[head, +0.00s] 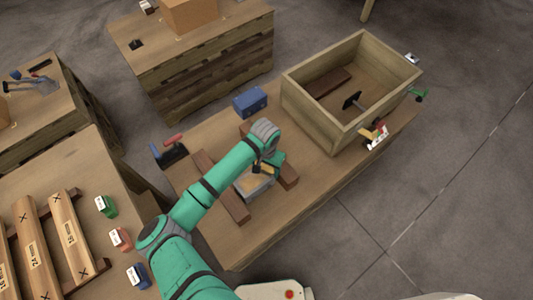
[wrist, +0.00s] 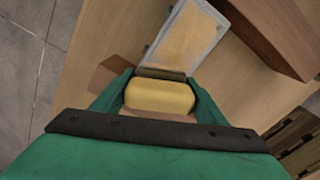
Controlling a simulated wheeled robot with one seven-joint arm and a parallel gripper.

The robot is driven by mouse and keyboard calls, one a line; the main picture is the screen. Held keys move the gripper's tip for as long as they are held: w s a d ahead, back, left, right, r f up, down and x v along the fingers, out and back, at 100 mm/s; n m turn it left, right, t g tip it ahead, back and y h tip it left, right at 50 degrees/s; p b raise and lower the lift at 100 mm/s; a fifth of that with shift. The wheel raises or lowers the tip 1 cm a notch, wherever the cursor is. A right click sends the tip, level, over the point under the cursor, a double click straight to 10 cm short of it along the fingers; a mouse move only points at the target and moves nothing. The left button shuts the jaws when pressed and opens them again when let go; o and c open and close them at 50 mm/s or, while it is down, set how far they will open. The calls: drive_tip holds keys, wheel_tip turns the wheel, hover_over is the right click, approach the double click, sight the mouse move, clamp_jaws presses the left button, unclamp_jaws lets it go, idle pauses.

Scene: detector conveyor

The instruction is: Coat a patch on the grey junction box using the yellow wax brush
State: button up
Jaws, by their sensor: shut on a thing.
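The grey junction box (head: 243,192) lies on the wooden table below my gripper. In the wrist view the grey box (wrist: 150,62) shows at the top, with a tan-orange patch across its upper face. My gripper (head: 266,168) is shut on the yellow wax brush (wrist: 160,97). The brush also shows small in the head view (head: 263,168). A dark strip lies at the brush's far edge, close to the near end of the box. I cannot tell whether the brush touches the box. My gripper hides part of the box in the head view.
Brown bars (head: 222,187) lie on either side of the box. A blue box (head: 250,101) and a red-handled tool (head: 172,142) stand nearby. A large open wooden crate (head: 341,136) fills the table's right end. The front right of the table is clear.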

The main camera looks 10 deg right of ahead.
drive_tip(key=shift+w+d+r, duration=0.2)
drive_tip(key=shift+d, duration=0.15)
drive_tip(key=shift+s+a+r, duration=0.1)
drive_tip(key=shift+r, duration=3.9)
